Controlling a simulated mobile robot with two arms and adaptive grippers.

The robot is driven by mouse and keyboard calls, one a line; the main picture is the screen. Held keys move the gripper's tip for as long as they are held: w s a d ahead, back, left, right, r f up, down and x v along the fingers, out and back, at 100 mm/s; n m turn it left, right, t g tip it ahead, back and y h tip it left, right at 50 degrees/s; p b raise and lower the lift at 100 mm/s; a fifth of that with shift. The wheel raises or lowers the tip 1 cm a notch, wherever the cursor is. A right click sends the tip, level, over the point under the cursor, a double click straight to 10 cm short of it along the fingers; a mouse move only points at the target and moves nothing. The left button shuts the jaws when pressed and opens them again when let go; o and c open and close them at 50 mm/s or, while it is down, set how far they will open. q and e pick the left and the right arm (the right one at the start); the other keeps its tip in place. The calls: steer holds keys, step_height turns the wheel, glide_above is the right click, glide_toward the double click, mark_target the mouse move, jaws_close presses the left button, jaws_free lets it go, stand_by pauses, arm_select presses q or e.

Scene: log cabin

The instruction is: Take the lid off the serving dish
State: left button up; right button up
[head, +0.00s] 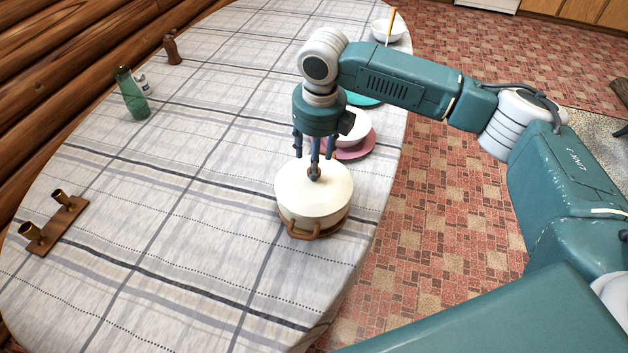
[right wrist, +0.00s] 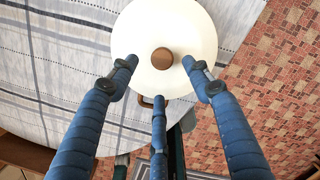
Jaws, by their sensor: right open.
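The serving dish (head: 312,222) stands near the right edge of the table, with a brown handle at its front. Its round cream lid (head: 332,194) sits on it, and it also shows in the right wrist view (right wrist: 195,35). A brown wooden knob (right wrist: 162,58) is at the lid's centre. My right gripper (head: 314,172) points down just above the lid. Its fingers (right wrist: 160,82) are spread open around the knob, and I see no finger closed on it. My left gripper is not in view.
Behind the dish are a white bowl on a pink plate (head: 352,152) and a teal plate (head: 362,99). A white bowl (head: 384,32) stands farther back. A green bottle (head: 133,98), a brown shaker (head: 172,50) and a candle holder (head: 55,228) are at left. The table's middle is clear.

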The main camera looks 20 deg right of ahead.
steer(key=shift+w+f, duration=0.1)
steer(key=shift+f, duration=0.3)
steer(key=f, duration=0.2)
steer(key=w+f+p, duration=0.1)
steer(key=f, duration=0.1)
steer(key=shift+d+f, duration=0.15)
steer(key=shift+d, duration=0.05)
steer(key=shift+c, duration=0.5)
jaws_close()
